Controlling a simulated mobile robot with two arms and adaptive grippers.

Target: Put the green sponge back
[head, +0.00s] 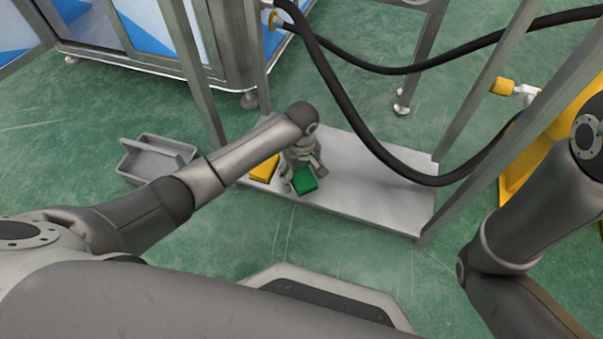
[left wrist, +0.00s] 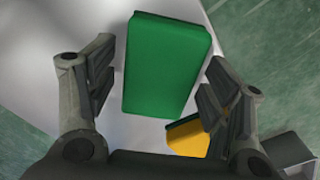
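The green sponge (head: 305,181) is a green block at the front edge of a grey metal shelf (head: 375,185). My left gripper (head: 302,172) is right at it, pointing down. In the left wrist view the green sponge (left wrist: 166,65) lies between and beyond the two fingers (left wrist: 160,85), slightly tilted. The fingers are spread, with gaps showing on both sides of the sponge. I cannot tell whether the sponge rests on the shelf or just above it. My right gripper is not in view.
A yellow sponge (head: 264,169) lies left of the green one; it also shows in the left wrist view (left wrist: 188,138). A grey bin (head: 150,160) stands on the green floor at left. Frame posts and black hoses (head: 345,110) surround the shelf. Its right part is clear.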

